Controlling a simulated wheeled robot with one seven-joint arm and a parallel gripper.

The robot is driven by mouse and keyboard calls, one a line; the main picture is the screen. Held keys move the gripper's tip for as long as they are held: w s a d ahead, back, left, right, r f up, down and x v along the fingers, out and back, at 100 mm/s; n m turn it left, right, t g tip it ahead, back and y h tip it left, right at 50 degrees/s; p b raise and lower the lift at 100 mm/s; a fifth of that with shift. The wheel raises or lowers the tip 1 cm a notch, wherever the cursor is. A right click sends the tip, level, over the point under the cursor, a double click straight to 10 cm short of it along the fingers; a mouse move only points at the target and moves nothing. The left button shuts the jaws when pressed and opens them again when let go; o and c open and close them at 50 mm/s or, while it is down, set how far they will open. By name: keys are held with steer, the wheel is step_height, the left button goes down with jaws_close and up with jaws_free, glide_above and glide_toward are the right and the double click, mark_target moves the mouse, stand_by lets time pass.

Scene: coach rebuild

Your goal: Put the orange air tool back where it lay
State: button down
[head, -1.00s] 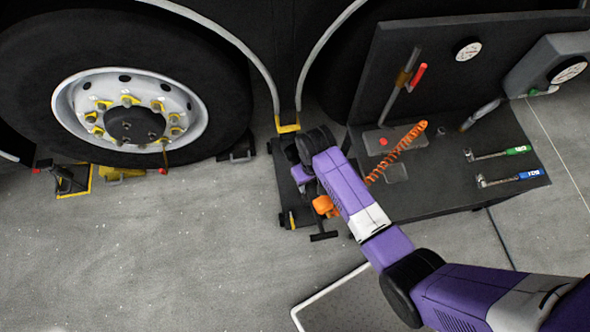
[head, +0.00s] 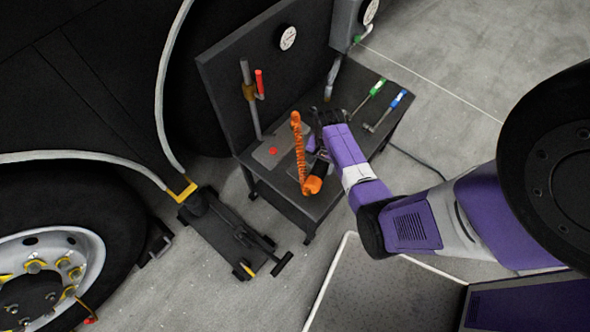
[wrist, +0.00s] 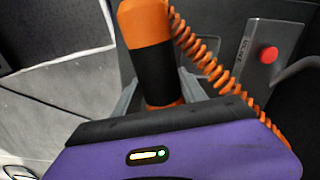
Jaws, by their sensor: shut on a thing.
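The orange air tool (head: 313,185) has a black middle band and shows at the front part of the dark workbench (head: 322,207) in the head view. My gripper (head: 318,158) is shut on it. In the wrist view the tool (wrist: 150,52) stands between my two grey fingers (wrist: 158,92), which close around its black band. A coiled orange hose (head: 297,145) runs up from the tool. I cannot tell whether the tool touches the bench top. The tool's lower end is hidden behind my gripper body in the wrist view.
A grey plate with a red button (head: 273,151) lies left of the tool. Green (head: 377,87) and blue-handled (head: 398,100) wrenches lie at the bench's right. A red-handled upright tool (head: 259,84) stands by the back panel. A trolley jack (head: 228,232) is on the floor at left.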

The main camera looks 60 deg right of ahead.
mark_target(333, 177)
steer(key=s+d+f+m+b, duration=0.1)
steer(key=f+b, duration=0.1)
steer(key=s+d+f+m+b, duration=0.1)
steer(key=f+b, duration=0.1)
steer(key=s+d+f+m+b, duration=0.1)
steer(key=s+f+b, duration=0.1)
steer(key=f, duration=0.1)
steer(key=shift+s+d, duration=0.1)
steer(key=shift+d, duration=0.1)
stand_by(0.5)
steer(key=shift+f, duration=0.4)
stand_by(1.1)
steer(key=c, duration=0.7)
jaws_free()
steer(key=shift+o, duration=0.7)
steer(key=shift+s+a+f, duration=0.1)
steer(key=shift+s+a, duration=0.05)
step_height(333, 177, up, 8)
steer(key=p, duration=0.1)
